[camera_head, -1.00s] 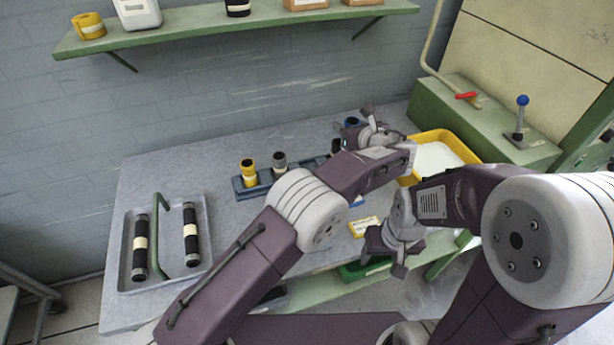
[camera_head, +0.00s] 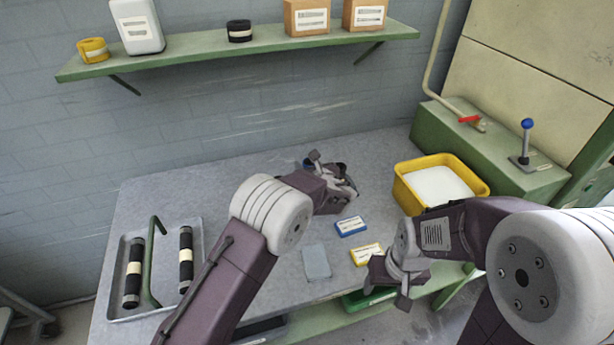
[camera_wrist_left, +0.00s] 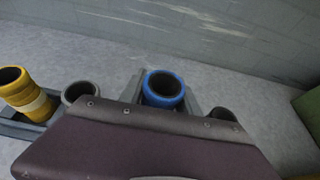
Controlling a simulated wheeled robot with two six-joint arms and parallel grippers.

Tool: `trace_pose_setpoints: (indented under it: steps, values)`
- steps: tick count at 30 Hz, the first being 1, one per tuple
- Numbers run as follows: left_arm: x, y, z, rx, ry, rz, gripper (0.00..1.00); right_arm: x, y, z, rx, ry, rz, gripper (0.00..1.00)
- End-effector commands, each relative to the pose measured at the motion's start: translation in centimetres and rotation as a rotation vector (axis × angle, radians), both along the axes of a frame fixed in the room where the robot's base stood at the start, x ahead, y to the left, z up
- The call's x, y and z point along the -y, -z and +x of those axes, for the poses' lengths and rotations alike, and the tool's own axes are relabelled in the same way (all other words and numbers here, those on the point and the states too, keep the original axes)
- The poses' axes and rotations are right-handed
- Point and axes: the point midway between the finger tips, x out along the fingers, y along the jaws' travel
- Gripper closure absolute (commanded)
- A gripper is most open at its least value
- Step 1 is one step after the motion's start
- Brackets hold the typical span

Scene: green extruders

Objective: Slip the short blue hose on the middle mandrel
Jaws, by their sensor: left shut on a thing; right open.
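The short blue hose (camera_wrist_left: 163,88) stands upright between the fingers of my left gripper (camera_wrist_left: 162,92), which is shut on it. In the head view my left gripper (camera_head: 318,163) is over the back of the bench, and only a sliver of blue shows beside it. In the left wrist view a grey hollow cylinder (camera_wrist_left: 80,94) and a yellow banded one (camera_wrist_left: 26,93) stand in a rack to the left, and a dark one (camera_wrist_left: 222,114) to the right. I cannot tell whether the hose is around a mandrel. My right gripper (camera_head: 390,284) is open and empty near the front edge.
A tray (camera_head: 205,240) with two black cylinders and a green handle is at the left. My left arm hides the rack in the head view.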

Motion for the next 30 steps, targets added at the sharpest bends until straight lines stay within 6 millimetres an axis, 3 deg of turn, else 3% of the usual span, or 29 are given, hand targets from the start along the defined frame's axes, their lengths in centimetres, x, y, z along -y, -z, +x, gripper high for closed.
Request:
trace_pose_setpoints:
  steps: [2, 9, 21, 22, 23, 24, 30]
  values:
    - [0.0, 0.2, 0.0, 0.000, 0.000, 0.001, 1.00, 0.0, 0.0, 0.0, 0.000, 0.000, 0.000, 0.39]
    - [0.0, 3.8, 0.0, 0.001, 0.000, 0.001, 1.00, 0.0, 0.1, 0.0, 0.000, 0.000, 0.000, 0.39]
    - [0.1, 4.5, 0.0, 0.001, 0.000, 0.000, 1.00, 0.0, 0.7, 0.0, 0.000, 0.000, 0.000, 0.39]
    - [0.1, 4.3, 0.0, 0.001, 0.000, 0.000, 0.53, 0.0, 0.5, 0.0, 0.000, 0.000, 0.000, 0.39]
    - [0.1, 4.3, 0.0, 0.001, 0.000, 0.000, 0.45, 0.0, 0.5, 0.0, 0.000, 0.000, 0.000, 0.39]
    - [0.1, 4.3, 0.0, 0.001, 0.000, 0.000, 0.40, 0.0, 0.5, 0.0, 0.000, 0.000, 0.000, 0.39]
    - [0.1, 4.3, 0.0, 0.001, 0.000, 0.000, 0.40, 0.0, 0.5, 0.0, 0.000, 0.000, 0.000, 0.39]
